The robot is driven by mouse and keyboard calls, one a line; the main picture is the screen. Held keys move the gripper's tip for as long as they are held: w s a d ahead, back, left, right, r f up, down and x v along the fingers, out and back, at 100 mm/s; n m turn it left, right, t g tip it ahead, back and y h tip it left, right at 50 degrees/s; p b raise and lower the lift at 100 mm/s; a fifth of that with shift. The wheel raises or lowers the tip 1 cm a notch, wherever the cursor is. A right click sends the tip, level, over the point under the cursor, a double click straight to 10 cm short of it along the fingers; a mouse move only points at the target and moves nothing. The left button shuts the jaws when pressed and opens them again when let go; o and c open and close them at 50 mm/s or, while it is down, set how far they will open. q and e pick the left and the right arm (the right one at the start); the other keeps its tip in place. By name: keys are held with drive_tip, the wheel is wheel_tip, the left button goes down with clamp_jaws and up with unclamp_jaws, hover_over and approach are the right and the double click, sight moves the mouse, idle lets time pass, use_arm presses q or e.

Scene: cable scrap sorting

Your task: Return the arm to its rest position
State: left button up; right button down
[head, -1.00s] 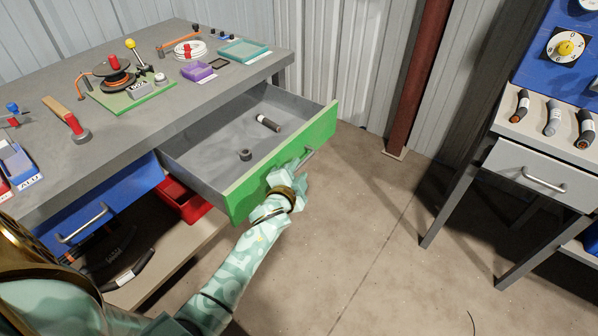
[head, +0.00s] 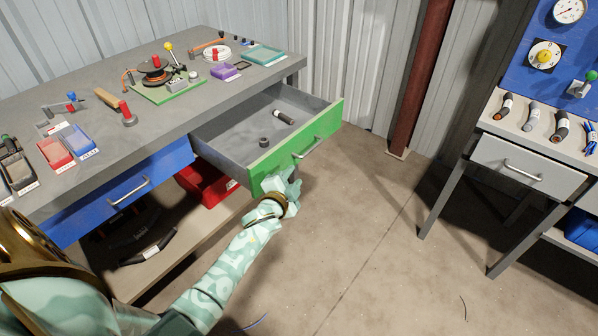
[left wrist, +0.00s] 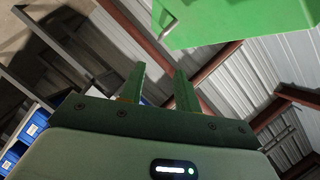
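My left arm comes in from the lower left of the head view, and its gripper (head: 292,186) is just below the front of the open green drawer (head: 270,176). The gripper is apart from the drawer's handle (head: 307,148). In the left wrist view the two fingers of the left gripper (left wrist: 161,82) stand apart with nothing between them. A green panel (left wrist: 235,20), which looks like the drawer front, is beyond them at the upper right. My right gripper is not in view.
The open drawer holds a dark ring (head: 264,142) and a short cable piece (head: 284,118). A shut blue drawer (head: 120,193) and a red bin (head: 205,188) are to the left. A second bench (head: 490,134) stands at the right.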

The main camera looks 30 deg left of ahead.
use_arm(q)
drive_tip(key=s+d+f+n+g+h, duration=0.15)
drive_tip(key=s+d+f+g, duration=0.25)
drive_tip(key=s+f, duration=0.85)
drive_tip(key=s+d+f+n+g+h, duration=0.1)
drive_tip(key=s+d+f+n+g, duration=0.25)
drive_tip(key=s+f, duration=0.85)
drive_tip(key=s+f+g, duration=0.2)
drive_tip(key=s+f, duration=0.1)
drive_tip(key=s, duration=0.8)
drive_tip(key=s+d+f+g+p, duration=0.1)
drive_tip(key=s+f+g, duration=0.2)
drive_tip(key=s, duration=0.9)
drive_tip(key=s+d+f+g+h+p, duration=0.1)
drive_tip(key=s+f, duration=0.3)
drive_tip(key=s, duration=0.7)
drive_tip(key=shift+s+d+f+g, duration=0.15)
drive_tip(key=shift+s+g, duration=0.05)
drive_tip(key=shift+g, duration=0.65)
drive_tip(key=shift+w, duration=0.1)
